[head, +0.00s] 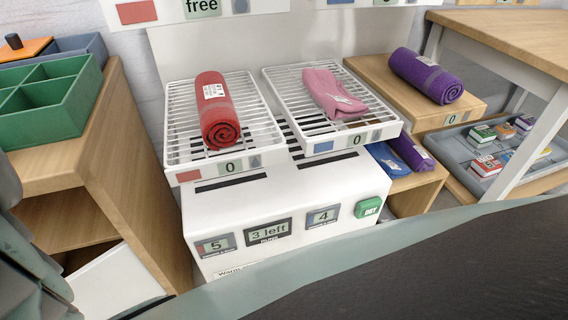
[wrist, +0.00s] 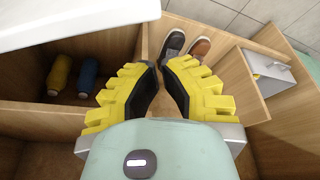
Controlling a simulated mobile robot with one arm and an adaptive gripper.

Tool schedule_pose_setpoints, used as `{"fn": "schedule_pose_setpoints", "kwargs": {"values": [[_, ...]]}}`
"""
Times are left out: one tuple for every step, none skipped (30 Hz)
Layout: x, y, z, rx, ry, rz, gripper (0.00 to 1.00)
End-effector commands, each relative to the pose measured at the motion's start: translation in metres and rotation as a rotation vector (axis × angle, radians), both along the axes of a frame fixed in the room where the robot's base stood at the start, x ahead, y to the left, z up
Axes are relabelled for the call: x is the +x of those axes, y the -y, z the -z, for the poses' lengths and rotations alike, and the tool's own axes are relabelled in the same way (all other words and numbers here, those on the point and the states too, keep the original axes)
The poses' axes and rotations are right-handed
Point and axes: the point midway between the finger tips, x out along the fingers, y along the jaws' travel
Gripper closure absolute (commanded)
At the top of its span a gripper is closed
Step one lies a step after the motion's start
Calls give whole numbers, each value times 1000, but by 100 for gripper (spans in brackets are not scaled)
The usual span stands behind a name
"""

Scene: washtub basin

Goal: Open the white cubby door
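A white panel, which looks like the cubby door (head: 115,278), shows at the lower front of the wooden cabinet (head: 108,130) in the head view. In the wrist view a white panel (wrist: 75,16) crosses the top left, beside a wooden cubby holding a yellow bottle (wrist: 59,76) and a blue bottle (wrist: 88,77). I cannot tell for sure that both views show the same panel. My gripper (wrist: 160,66) has yellow ribbed fingers with black pads, set apart with nothing between them. It is to the right of the panel and not touching it. The door's handle is not visible.
Shoes (wrist: 185,46) and a grey box (wrist: 267,72) sit in wooden compartments beyond my gripper. A green divided tray (head: 48,105) stands on the cabinet. A white machine (head: 285,215) with wire racks stands right of it, with a narrow gap between.

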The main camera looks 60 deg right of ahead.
Motion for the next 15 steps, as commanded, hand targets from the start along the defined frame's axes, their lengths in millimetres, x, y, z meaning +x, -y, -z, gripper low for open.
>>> {"fn": "schedule_pose_setpoints", "kwargs": {"values": [[2,3,9,-2,-4,5,100],[-1,1,6,0,-3,2,100],[-4,-1,5,3,0,2,100],[-7,-1,5,3,-1,1,100],[-9,-2,5,2,-1,0,100],[-13,-2,6,1,-2,0,100],[-15,-3,6,2,-2,-2,100],[-18,-4,6,2,-2,-2,100],[-21,-4,5,3,0,0,100],[-23,-5,5,3,1,-1,100],[-26,-6,5,3,1,-2,100],[-29,-7,5,3,-1,-2,100],[-32,-7,5,2,-2,-3,100],[-34,-7,5,0,-2,-3,100],[-36,-7,5,-1,-2,-3,100]]}}
